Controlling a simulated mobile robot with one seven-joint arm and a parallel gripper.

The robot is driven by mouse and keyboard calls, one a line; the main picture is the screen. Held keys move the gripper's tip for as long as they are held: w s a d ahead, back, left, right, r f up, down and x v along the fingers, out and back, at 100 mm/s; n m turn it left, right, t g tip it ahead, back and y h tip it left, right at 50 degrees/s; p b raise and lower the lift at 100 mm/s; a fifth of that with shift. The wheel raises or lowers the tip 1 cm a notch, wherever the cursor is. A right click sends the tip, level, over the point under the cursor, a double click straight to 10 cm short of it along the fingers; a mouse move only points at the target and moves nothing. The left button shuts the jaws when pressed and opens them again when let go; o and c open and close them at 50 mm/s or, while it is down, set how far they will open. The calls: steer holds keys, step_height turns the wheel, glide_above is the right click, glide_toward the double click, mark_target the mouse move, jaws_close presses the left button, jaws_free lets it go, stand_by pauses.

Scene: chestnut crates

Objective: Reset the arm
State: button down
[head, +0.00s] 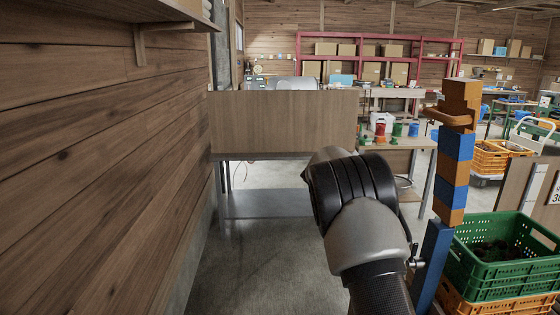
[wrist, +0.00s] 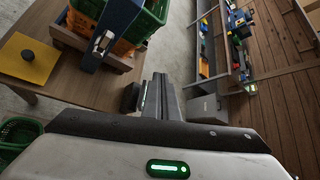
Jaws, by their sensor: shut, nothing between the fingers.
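My arm (head: 365,220) rises from the bottom of the head view, right of centre, with its grey and black links bent. The gripper itself cannot be made out in that view. In the wrist view my gripper (wrist: 160,85) points away from the camera, with its two fingers together and nothing between them. It is over the floor, apart from the blue post and the crates at upper left.
A blue and orange post (head: 452,160) stands close right of my arm, beside a green crate (head: 497,268) with dark contents on an orange one. A wooden wall (head: 90,160) runs along the left. A table (head: 285,122) stands ahead. Floor (head: 250,260) left of my arm is clear.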

steer(key=s+a+r+m+t+y+p, duration=0.1)
steer(key=s+a+r+m+t+y, duration=0.2)
steer(key=s+r+m, duration=0.45)
steer(key=s+a+r+m+t+y+p, duration=0.1)
steer(key=s+a+m+t+y, duration=0.1)
steer(key=s+a+m, duration=0.2)
steer(key=s+a+r+m+t+y+p, duration=0.1)
steer(key=s+a+r+m+t+y, duration=0.1)
steer(key=s, duration=0.8)
steer(key=s+a+r+m+t+y+p, duration=0.1)
steer(key=s+a+m+t+y, duration=0.1)
steer(key=s+a+m, duration=0.5)
steer(key=shift+s+r+m+t+y, duration=0.3)
steer(key=shift+s+m+y, duration=0.2)
steer(key=shift+m+y, duration=0.3)
